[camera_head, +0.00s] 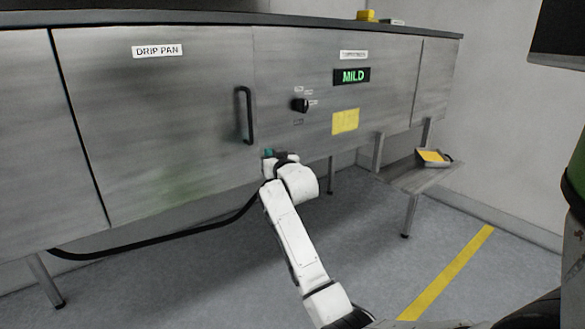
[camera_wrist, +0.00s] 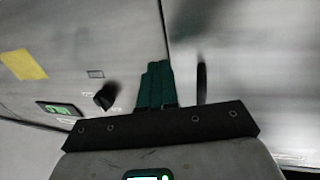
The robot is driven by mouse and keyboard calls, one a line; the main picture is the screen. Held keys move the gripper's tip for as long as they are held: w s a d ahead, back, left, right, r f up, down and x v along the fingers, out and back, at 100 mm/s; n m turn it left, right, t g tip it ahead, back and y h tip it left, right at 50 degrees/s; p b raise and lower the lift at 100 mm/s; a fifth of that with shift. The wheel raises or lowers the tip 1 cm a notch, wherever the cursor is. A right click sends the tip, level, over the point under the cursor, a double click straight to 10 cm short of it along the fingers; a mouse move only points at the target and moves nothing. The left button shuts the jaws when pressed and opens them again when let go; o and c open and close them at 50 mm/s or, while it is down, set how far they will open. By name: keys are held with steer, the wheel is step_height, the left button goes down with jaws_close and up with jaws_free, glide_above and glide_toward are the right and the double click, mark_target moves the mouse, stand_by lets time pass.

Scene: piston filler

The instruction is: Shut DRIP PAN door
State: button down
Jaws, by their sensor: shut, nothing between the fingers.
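The DRIP PAN door (camera_head: 150,120) is a wide brushed-metal panel in the head view, with a label at its top. It looks flush with the panel on its right; a thin seam runs there and a darker line marks its left edge. Its black vertical bar handle (camera_head: 247,115) is near the right edge. My gripper (camera_head: 269,153) is in front of the cabinet, just below and right of the handle. In the wrist view the teal fingers (camera_wrist: 155,85) are together and empty, beside the seam, with the handle (camera_wrist: 201,82) to their right and apart from them.
Right of the door are a black knob (camera_head: 300,105), a green MILD display (camera_head: 352,76) and a yellow note (camera_head: 345,121). A low bench (camera_head: 425,175) with a tray stands at the right. A black hose (camera_head: 160,240) runs below the door. The floor in front looks open.

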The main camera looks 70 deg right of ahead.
steer(key=s+d+v, duration=0.1)
steer(key=v, duration=0.7)
steer(key=shift+s+b, duration=0.4)
steer(key=shift+s, duration=0.1)
steer(key=shift+a+f, duration=0.1)
steer(key=shift+f, duration=0.05)
steer(key=a+f+n+g+y, duration=0.4)
steer(key=a+f+y, duration=0.5)
steer(key=a+f, duration=1.65)
steer(key=s+a+f+n+g+y, duration=0.1)
steer(key=s+a+f+g, duration=0.3)
steer(key=s+a, duration=0.4)
steer(key=s+a+f+n+g+y, duration=0.2)
steer(key=s+a+f+n+g, duration=0.1)
steer(key=s+a, duration=0.6)
steer(key=s+f, duration=0.1)
steer(key=s, duration=0.1)
steer(key=shift+s+a+f+n+g+y, duration=0.2)
steer(key=shift+s+n+g+y, duration=0.1)
steer(key=shift+s+g, duration=0.1)
